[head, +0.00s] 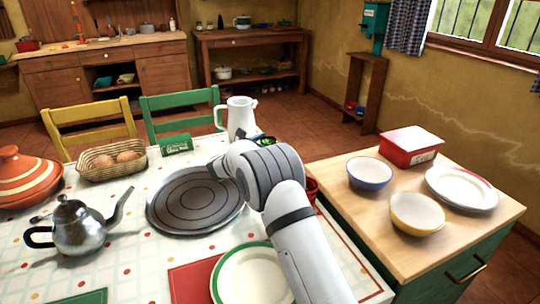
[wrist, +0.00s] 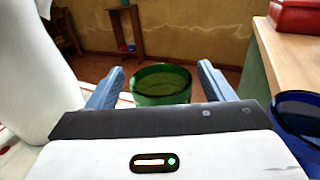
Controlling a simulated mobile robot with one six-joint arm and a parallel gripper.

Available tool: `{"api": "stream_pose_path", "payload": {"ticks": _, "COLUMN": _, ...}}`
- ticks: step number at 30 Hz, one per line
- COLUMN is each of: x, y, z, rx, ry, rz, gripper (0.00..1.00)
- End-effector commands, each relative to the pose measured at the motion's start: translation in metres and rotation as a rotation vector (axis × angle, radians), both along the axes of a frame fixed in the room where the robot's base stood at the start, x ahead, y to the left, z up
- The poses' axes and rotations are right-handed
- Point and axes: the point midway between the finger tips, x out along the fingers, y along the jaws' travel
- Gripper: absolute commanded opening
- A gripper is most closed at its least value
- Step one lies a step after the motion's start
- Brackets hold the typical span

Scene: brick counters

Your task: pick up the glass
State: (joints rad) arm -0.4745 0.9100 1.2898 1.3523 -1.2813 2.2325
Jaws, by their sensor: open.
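A green see-through glass (wrist: 161,88) stands upright in the middle of the wrist view. My gripper (wrist: 159,70) is open, with one blue-grey finger on each side of the glass and a visible gap on both sides. The fingers do not appear to touch it. How deep the glass sits between them is hard to tell, and its base is hidden behind the gripper body. In the head view my arm hides most of the gripper; a small green bit (head: 267,140) beside the jug may be the glass.
A white jug (head: 238,117) stands close on the left, also large in the wrist view (wrist: 30,70). A dark blue vessel (wrist: 300,112) is at the right there. A red cup (head: 311,188) is partly behind my arm. The wooden counter (head: 340,192) holds bowls and plates.

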Motion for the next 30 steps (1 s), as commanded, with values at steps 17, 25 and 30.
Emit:
{"api": "stream_pose_path", "payload": {"ticks": 17, "x": 0.0011, "y": -0.0024, "z": 0.0005, "rx": -0.001, "ry": 0.001, "rz": -0.002, "gripper": 0.44}}
{"api": "stream_pose_path", "payload": {"ticks": 25, "x": 0.0011, "y": -0.0028, "z": 0.0005, "rx": -0.001, "ry": 0.001, "rz": -0.002, "gripper": 0.22}}
{"api": "stream_pose_path", "payload": {"ticks": 30, "x": 0.0012, "y": -0.003, "z": 0.001, "rx": 0.0, "ry": 0.0, "rz": -0.003, "gripper": 0.1}}
